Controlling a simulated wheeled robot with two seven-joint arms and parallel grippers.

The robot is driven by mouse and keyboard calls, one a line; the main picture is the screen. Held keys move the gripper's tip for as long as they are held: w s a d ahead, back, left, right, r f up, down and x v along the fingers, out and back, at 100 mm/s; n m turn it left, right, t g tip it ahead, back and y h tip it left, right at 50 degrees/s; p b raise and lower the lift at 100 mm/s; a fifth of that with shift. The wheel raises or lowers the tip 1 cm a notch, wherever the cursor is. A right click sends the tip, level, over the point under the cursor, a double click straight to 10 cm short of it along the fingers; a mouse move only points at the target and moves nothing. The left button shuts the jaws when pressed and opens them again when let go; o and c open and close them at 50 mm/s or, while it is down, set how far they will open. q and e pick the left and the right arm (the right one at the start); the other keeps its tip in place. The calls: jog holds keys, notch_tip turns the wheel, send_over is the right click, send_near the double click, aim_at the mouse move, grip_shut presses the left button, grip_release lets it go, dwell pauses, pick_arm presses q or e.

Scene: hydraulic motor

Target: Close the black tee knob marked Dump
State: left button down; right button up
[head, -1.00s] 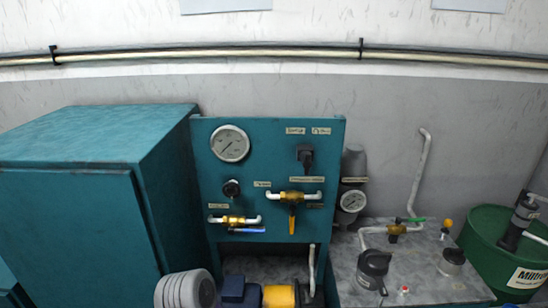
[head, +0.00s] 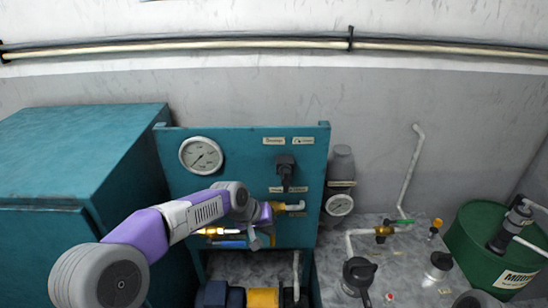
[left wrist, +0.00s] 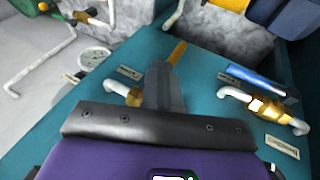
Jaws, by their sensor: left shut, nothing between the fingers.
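A black tee-shaped knob (head: 285,168) sits at the upper right of the teal panel (head: 240,150). Small labels (head: 288,141) are above it, but I cannot read them clearly. My left gripper (head: 265,234) is in front of the panel, below and slightly left of the black knob and apart from it in the picture. In the left wrist view my gripper (left wrist: 160,72) is shut and empty, with its fingers close in front of a yellow lever (left wrist: 177,52). I cannot tell if they touch it. The black knob does not show in the left wrist view. My right gripper is not in view.
A round gauge (head: 201,155) is at the panel's upper left. A brass valve with a blue handle (left wrist: 255,78) and white pipes stick out of the panel. A teal cabinet (head: 80,140) stands at left. A grey tank top and a green bin (head: 475,250) are at right.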

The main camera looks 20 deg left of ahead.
pick_arm(q)
jog(key=t+p, duration=0.1)
jog(key=p, duration=0.1)
send_near(286, 180)
jog(key=a+f, duration=0.4)
jog(key=f, duration=0.2)
jog(key=s+a+r+n+t, duration=0.1)
jog(key=s+r, duration=0.3)
jog(key=r, duration=0.4)
jog(key=w+d+r+p+x, duration=0.1)
jog(key=x, duration=1)
jog(key=shift+d+y, duration=0.4)
jog(key=shift+d, duration=0.1)
